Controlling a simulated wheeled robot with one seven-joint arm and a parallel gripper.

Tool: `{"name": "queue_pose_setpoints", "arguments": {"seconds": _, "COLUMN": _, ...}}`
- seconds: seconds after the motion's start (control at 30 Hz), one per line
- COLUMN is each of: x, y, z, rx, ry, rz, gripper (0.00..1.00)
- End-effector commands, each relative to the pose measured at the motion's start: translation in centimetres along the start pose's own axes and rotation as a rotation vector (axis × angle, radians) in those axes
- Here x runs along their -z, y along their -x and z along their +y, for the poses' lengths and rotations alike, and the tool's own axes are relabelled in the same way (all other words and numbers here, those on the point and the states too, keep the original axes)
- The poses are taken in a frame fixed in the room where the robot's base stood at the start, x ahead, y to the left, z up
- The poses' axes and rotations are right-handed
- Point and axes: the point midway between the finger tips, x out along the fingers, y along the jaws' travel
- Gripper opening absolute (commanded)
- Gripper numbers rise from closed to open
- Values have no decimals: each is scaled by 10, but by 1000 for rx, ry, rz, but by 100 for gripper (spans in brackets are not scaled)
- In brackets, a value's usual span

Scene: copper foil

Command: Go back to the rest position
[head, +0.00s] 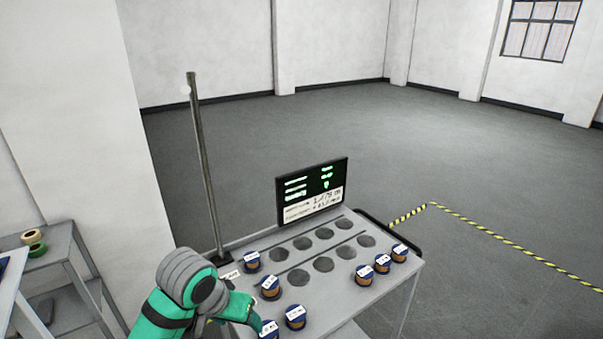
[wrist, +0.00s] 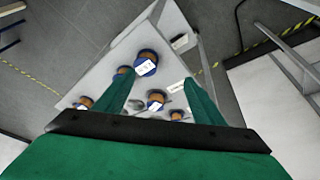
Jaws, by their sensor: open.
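My green gripper (head: 248,312) is over the near left corner of the grey table (head: 330,290). In the wrist view its two fingers (wrist: 158,88) stand wide apart, with nothing gripped. Copper spools with blue flanges and white labels stand on the table. One spool (head: 268,329) is right beside the gripper and partly cut off by the frame; another (head: 295,317) is just right of it. Two more, a spool (head: 270,287) and a spool (head: 251,260), stand behind. In the wrist view a spool (wrist: 156,97) shows between the fingers, apart from them.
Several spools (head: 382,263) stand at the table's right end. Dark round spots (head: 323,264) mark the bare middle. A display (head: 312,193) and a tall post (head: 204,170) rise at the back edge. A shelf (head: 45,260) with rolls is left. Open floor (head: 300,130) lies behind.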

Motion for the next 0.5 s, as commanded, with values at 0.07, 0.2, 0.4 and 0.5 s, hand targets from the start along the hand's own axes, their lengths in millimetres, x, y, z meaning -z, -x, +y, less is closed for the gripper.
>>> {"name": "queue_pose_setpoints", "arguments": {"seconds": 0.07, "x": 7, "y": -6, "z": 11, "rx": -30, "ry": 0, "rz": 34, "gripper": 63}}
{"name": "queue_pose_setpoints", "arguments": {"seconds": 0.2, "x": 22, "y": -15, "z": 32, "rx": -84, "ry": 2, "rz": 104, "gripper": 63}}
{"name": "queue_pose_setpoints", "arguments": {"seconds": 0.4, "x": 48, "y": -29, "z": 72, "rx": -190, "ry": 21, "rz": 238, "gripper": 63}}
{"name": "queue_pose_setpoints", "arguments": {"seconds": 0.5, "x": 64, "y": -37, "z": 100, "rx": -263, "ry": 43, "rz": 333, "gripper": 63}}
